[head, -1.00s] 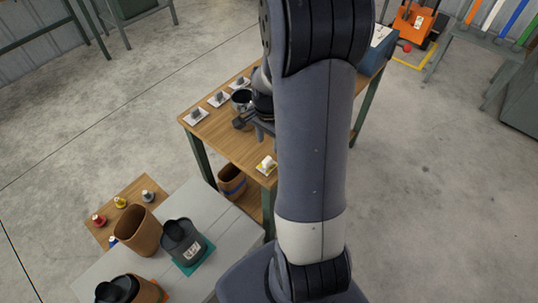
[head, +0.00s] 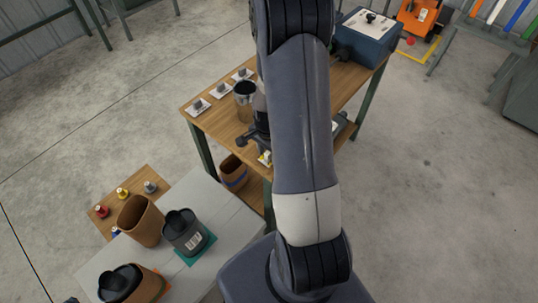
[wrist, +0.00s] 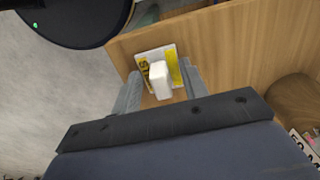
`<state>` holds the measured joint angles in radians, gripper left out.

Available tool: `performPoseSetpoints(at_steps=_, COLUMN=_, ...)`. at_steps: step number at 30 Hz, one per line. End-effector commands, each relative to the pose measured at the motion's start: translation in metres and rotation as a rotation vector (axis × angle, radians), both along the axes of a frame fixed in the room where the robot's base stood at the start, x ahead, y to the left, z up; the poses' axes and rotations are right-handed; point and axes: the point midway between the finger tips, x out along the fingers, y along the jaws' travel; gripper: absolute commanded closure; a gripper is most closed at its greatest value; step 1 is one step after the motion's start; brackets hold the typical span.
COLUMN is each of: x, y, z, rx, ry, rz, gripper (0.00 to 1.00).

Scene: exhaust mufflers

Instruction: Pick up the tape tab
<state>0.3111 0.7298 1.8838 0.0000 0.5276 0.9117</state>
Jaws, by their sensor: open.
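The tape tab (wrist: 160,79) is a small white block on a white card with yellow stripes, near the edge of the wooden table. It also shows small in the head view (head: 265,158), partly hidden by my gripper and arm. My gripper (wrist: 160,70) is open, its two grey fingers pointing at the card. In the wrist view one finger appears on each side of the white block. I cannot tell how far the fingertips are above the table. My gripper seems empty.
The wooden table (head: 222,122) bears several cards with grey parts, a metal cup (head: 244,90) and a blue box (head: 362,40). A brown bin (head: 233,170) stands beneath. A lower grey surface (head: 230,217) holds brown and dark containers at the left.

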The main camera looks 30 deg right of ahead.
Motion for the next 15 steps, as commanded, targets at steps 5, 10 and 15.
performPoseSetpoints(at_steps=5, x=0.0001, y=-0.0001, z=0.0002, rx=0.0, ry=0.0, rz=0.0, gripper=0.59)
performPoseSetpoints(at_steps=10, x=0.0, y=-0.0001, z=0.0003, rx=0.0, ry=0.0, rz=0.0, gripper=0.73)
performPoseSetpoints(at_steps=15, x=0.0, y=-0.0001, z=0.0004, rx=0.0, ry=0.0, rz=0.0, gripper=0.87)
